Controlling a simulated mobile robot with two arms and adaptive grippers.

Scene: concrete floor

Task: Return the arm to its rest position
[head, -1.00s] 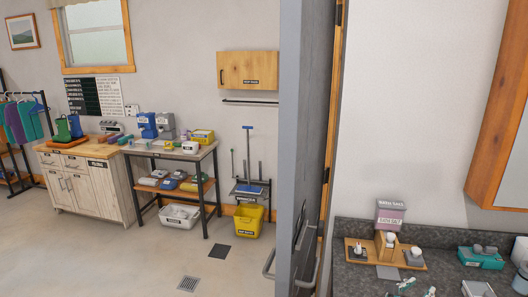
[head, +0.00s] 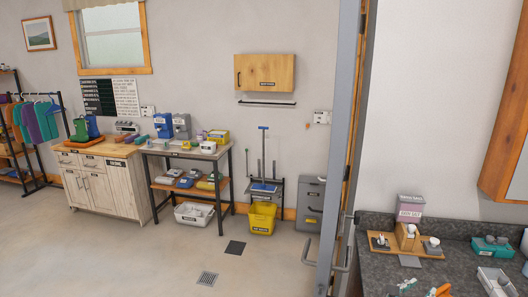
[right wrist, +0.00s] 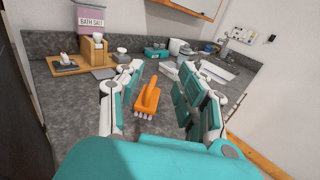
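My right gripper (right wrist: 160,72) is open above the dark stone counter in the right wrist view, its teal and white fingers spread apart. An orange brush (right wrist: 148,98) with white bristles shows between the fingers, with a visible gap on the right side. I cannot tell whether it touches the left finger. In the head view, a small part of the right gripper shows at the bottom right edge, beside the orange brush (head: 441,290). My left gripper is not in view.
The counter (head: 375,272) holds a bath salt box (head: 410,208), a wooden tray (head: 380,241) and a teal box (head: 492,252). A grey door (head: 341,150) stands edge-on left of it.

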